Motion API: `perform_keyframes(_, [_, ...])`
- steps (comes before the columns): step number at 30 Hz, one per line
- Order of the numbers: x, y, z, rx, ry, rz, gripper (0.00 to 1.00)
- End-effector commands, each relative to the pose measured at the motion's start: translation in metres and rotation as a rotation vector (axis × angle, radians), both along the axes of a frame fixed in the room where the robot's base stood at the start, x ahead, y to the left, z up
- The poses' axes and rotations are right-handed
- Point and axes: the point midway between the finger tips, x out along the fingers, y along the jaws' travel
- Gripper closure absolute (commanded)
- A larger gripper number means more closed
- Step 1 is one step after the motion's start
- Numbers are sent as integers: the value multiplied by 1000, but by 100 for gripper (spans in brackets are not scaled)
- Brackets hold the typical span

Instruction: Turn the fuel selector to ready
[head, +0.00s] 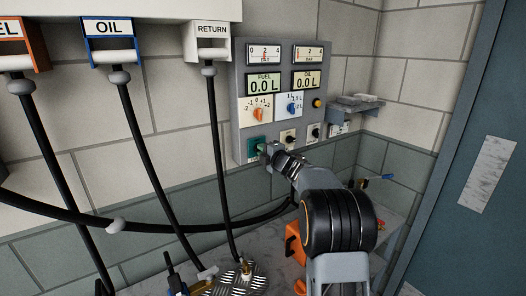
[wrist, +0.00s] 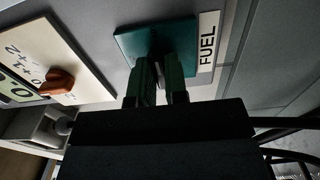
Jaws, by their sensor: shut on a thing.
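The fuel selector is a dark green square plate (head: 254,143) at the lower left of the grey wall panel. In the wrist view the plate (wrist: 130,42) sits beside a white "FUEL" label (wrist: 208,40). My gripper (head: 265,150) reaches the plate from the lower right in the head view. In the wrist view my gripper (wrist: 160,78) has its two fingers shut on the selector knob in front of the plate. The knob is mostly hidden between the fingers, so its pointing direction cannot be told.
The wall panel (head: 240,110) also carries gauges, "0.0 L" displays, an orange dial knob (head: 259,115), a blue dial knob (head: 292,108) and two small black-knobbed switches right of the selector. Black hoses (head: 140,165) hang at left. A small shelf (head: 358,103) juts out at right.

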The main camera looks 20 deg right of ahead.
Motion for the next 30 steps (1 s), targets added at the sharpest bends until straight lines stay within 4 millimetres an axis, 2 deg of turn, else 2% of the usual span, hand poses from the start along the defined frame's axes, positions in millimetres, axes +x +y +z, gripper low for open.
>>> perform_keyframes(5, [0,0,0,4,1,-1,100])
perform_keyframes(6, [0,0,0,4,1,-1,85])
perform_keyframes(14, [0,0,0,2,0,0,61])
perform_keyframes(23, [-3,-1,-1,0,0,-1,61])
perform_keyframes(26, [-13,-3,-1,-1,-1,-1,61])
perform_keyframes(30, [-39,-8,-2,-2,-2,-3,61])
